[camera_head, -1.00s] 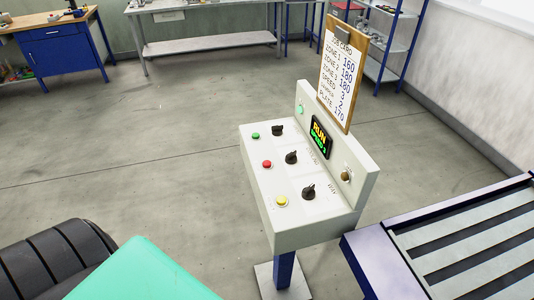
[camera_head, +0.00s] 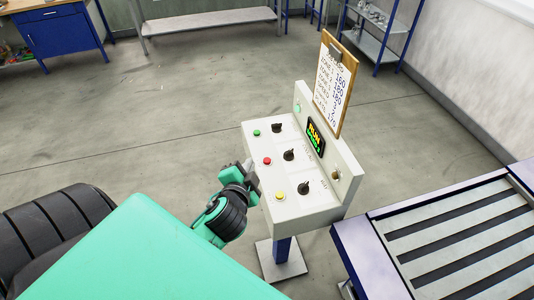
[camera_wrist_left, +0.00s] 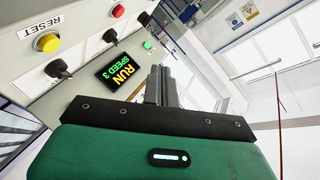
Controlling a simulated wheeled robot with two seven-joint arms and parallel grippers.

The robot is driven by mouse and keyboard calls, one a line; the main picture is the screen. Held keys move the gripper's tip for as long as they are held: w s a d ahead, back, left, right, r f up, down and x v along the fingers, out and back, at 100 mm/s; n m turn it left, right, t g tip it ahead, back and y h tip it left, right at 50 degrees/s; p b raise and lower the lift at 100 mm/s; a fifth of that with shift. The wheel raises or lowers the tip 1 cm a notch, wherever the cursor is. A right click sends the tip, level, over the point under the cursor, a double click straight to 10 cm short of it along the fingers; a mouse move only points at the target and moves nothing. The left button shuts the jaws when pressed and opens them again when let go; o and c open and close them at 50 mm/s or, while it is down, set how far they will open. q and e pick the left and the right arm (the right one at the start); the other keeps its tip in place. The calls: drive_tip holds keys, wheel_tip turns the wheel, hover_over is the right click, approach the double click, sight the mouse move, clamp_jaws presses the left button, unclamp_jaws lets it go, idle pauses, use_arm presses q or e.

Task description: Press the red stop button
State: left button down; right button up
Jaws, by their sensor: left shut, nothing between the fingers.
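The red stop button (camera_head: 267,160) sits on the sloped top of the pale control box (camera_head: 310,207), between a green button (camera_head: 257,133) and a yellow button (camera_head: 279,196). It also shows at the top of the left wrist view (camera_wrist_left: 118,11). My left gripper (camera_head: 250,172) is just left of the box's near side, close to the red button and apart from it as far as I can see. In the left wrist view its fingers (camera_wrist_left: 160,86) are shut with nothing between them. The display (camera_wrist_left: 120,72) reads RUN, SPEED 3. My right gripper is out of view.
Black knobs (camera_head: 288,155) stand beside the buttons. A clipboard card (camera_head: 333,84) rises behind the panel. A slatted conveyor-like bed (camera_head: 450,240) is at the right. Benches and shelves stand at the back, and the floor left of the box is clear.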

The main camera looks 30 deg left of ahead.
use_arm(q)
drive_tip(key=w+d+r+m+t+h, duration=0.2)
drive_tip(key=w+r+m+t, duration=0.15)
drive_tip(key=r+m, duration=0.3)
drive_tip(key=w+d+r+m+t+h, duration=0.1)
drive_tip(key=w+r+m+t+h, duration=0.1)
drive_tip(key=r+m+t, duration=0.4)
drive_tip(key=w+d+r+m+g+h, duration=0.15)
drive_tip(key=d+m+g+h, duration=0.4)
drive_tip(key=m+h, duration=0.75)
drive_tip(key=w+f+m+g+y, duration=0.3)
drive_tip(key=w+f+m+g, duration=0.15)
drive_tip(key=f+m, duration=0.5)
drive_tip(key=w+a+f+m+g+y, duration=0.1)
drive_tip(key=a+f+m+g+y, duration=0.3)
drive_tip(key=a+y, duration=0.3)
drive_tip(key=a+f, duration=0.1)
drive_tip(key=a, duration=0.4)
drive_tip(key=shift+w+a+y, duration=0.2)
drive_tip(key=shift+w+y, duration=0.1)
